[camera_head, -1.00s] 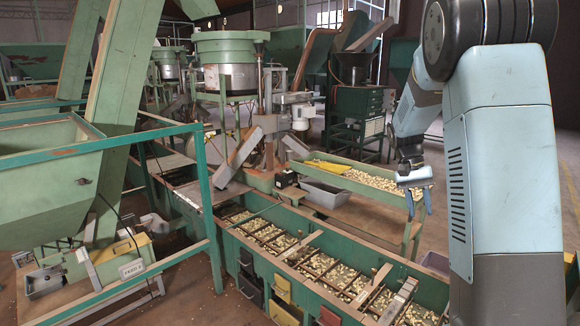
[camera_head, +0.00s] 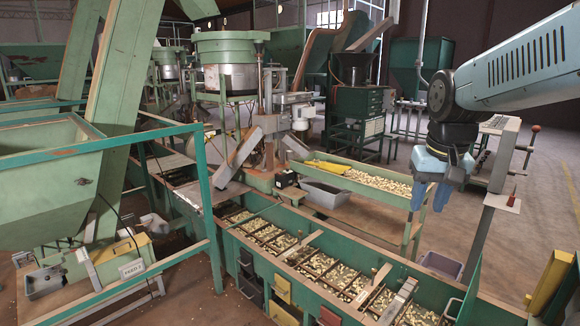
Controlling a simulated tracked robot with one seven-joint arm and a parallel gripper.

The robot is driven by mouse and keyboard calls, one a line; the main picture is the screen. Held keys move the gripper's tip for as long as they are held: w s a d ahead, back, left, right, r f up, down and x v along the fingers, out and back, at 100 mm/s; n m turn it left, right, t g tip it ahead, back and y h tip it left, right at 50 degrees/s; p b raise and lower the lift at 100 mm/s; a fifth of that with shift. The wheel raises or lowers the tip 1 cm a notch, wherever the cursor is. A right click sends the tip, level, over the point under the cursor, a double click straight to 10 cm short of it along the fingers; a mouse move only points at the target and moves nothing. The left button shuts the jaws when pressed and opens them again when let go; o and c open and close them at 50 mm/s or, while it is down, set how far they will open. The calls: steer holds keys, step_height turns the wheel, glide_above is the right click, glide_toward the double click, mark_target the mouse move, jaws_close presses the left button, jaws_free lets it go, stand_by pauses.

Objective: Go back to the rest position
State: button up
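My gripper (camera_head: 431,196) hangs pointing down at the right of the head view, below my blue-grey arm.
A green hopper trough (camera_head: 330,252) with several nut-filled compartments runs across the front. A yellow scoop-like piece (camera_head: 328,167) lies on the nut tray. A grey post with a control panel (camera_head: 492,200) stands at right. Open floor lies beyond it.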

steer(key=s+a+n+t, duration=0.1)
steer(key=s+a+t, duration=0.2)
steer(key=s, duration=0.6)
steer(key=shift+a+n, duration=0.25)
steer(key=shift+n, duration=0.05)
